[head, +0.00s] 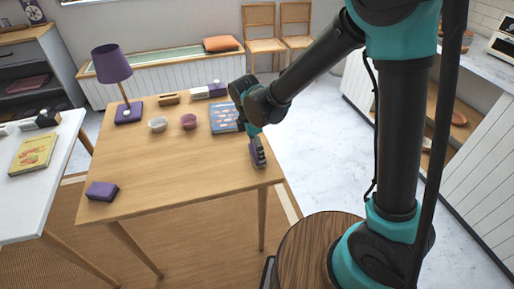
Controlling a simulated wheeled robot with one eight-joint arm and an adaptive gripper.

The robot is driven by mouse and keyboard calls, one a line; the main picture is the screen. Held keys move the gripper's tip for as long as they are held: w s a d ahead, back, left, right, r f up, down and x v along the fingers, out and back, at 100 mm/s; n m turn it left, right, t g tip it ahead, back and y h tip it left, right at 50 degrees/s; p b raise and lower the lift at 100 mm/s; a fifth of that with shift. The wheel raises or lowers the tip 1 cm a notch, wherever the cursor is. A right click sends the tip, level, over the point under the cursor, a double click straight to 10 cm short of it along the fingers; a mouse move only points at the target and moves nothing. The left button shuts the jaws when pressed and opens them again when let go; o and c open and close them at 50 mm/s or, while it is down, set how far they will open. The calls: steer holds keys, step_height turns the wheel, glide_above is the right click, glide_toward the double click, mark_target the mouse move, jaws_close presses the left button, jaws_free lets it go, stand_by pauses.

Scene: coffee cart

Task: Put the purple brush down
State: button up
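My gripper (257,153) is over the right end of the wooden table (160,180), near its right edge. A small purple thing, seemingly the purple brush (254,147), shows between its fingers, which look shut on it. The brush is mostly hidden by the fingers. At this size I cannot tell whether it touches the table top.
A blue book (224,118) lies just left of my gripper. A purple block (102,191) sits at the table's front left corner. The front middle is clear.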

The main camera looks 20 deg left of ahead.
mark_target(253, 153)
steer(key=o, duration=1.6)
steer(key=shift+f, duration=0.1)
steer(key=shift+c, duration=0.2)
step_height(253, 153, up, 12)
steer(key=s+a, duration=0.1)
steer(key=shift+a, duration=0.25)
